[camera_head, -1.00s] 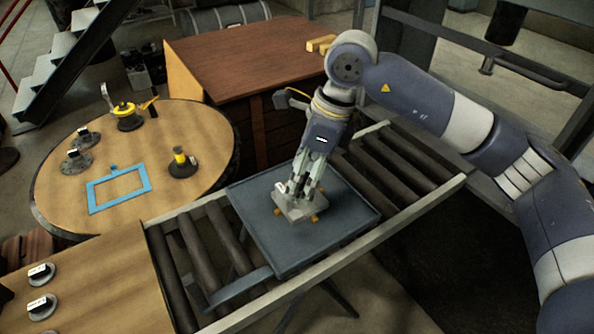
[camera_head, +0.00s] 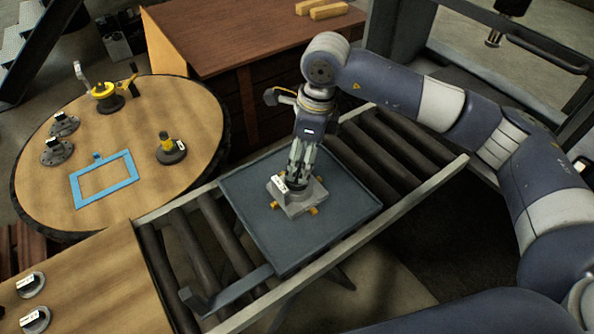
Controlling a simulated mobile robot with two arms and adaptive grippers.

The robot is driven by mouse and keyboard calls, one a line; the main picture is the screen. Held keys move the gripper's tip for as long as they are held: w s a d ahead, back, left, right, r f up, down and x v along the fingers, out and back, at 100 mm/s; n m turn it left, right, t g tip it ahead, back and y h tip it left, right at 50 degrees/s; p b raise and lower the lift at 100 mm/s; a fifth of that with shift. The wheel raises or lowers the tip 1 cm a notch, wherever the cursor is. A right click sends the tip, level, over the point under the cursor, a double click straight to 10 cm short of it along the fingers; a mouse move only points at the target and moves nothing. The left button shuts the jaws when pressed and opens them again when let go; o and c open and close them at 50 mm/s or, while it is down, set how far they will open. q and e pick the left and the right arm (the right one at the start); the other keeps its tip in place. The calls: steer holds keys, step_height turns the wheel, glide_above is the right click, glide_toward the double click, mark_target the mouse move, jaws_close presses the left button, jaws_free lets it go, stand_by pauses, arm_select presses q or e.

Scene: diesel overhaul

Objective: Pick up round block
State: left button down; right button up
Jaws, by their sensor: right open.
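My right gripper (camera_head: 298,184) points down over the blue-grey tray (camera_head: 262,231), with its open fingers at a grey block-like piece (camera_head: 302,205). This piece has a squarish base, a white label and small orange bits at its edges. The fingers hide its upper part, so I cannot tell whether they touch it or whether its top is round. Round grey pieces with white labels also show: two on the round table, one at the back (camera_head: 63,125) and one in front (camera_head: 56,152), and two at the lower left. My left gripper is not in view.
The tray sits on a roller conveyor (camera_head: 398,150). The round wooden table (camera_head: 130,195) holds a blue frame (camera_head: 104,180), a yellow-and-black piece (camera_head: 171,149) and a yellow pot-like part (camera_head: 106,98). A brown cabinet (camera_head: 235,40) stands behind, with yellow blocks on top.

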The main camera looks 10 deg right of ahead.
mark_target(298, 169)
steer(key=f, duration=0.1)
steer(key=f+p, duration=0.1)
steer(key=f, duration=0.1)
steer(key=shift+a, duration=0.35)
steer(key=shift+f, duration=0.2)
steer(key=c, duration=1.3)
jaws_close()
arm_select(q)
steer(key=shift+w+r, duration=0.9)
arm_select(e)
steer(key=shift+w+r, duration=0.1)
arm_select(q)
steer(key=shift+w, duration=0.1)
